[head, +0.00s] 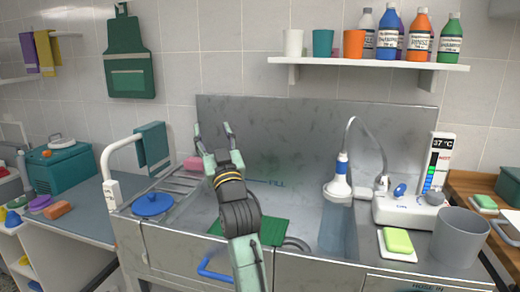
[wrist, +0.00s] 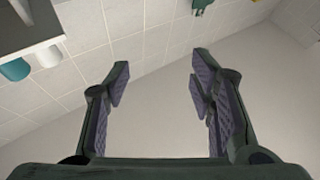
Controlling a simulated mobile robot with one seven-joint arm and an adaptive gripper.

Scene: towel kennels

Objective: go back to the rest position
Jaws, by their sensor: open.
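My gripper (head: 213,133) is raised in front of the steel tub's back panel in the head view, fingers pointing up. It is open, with nothing between its fingers. In the wrist view my gripper (wrist: 158,80) also shows open and empty, its padded fingers spread wide against the tiled wall and ceiling. My arm rises from the bottom middle of the head view and hides part of the tub.
The steel tub (head: 300,205) holds a green mat (head: 272,232). A shower head (head: 338,186), a control unit (head: 405,210), a grey bucket (head: 460,238) and green soap (head: 398,241) stand right. A shelf (head: 370,64) carries cups and bottles. A blue lid (head: 152,204) lies left.

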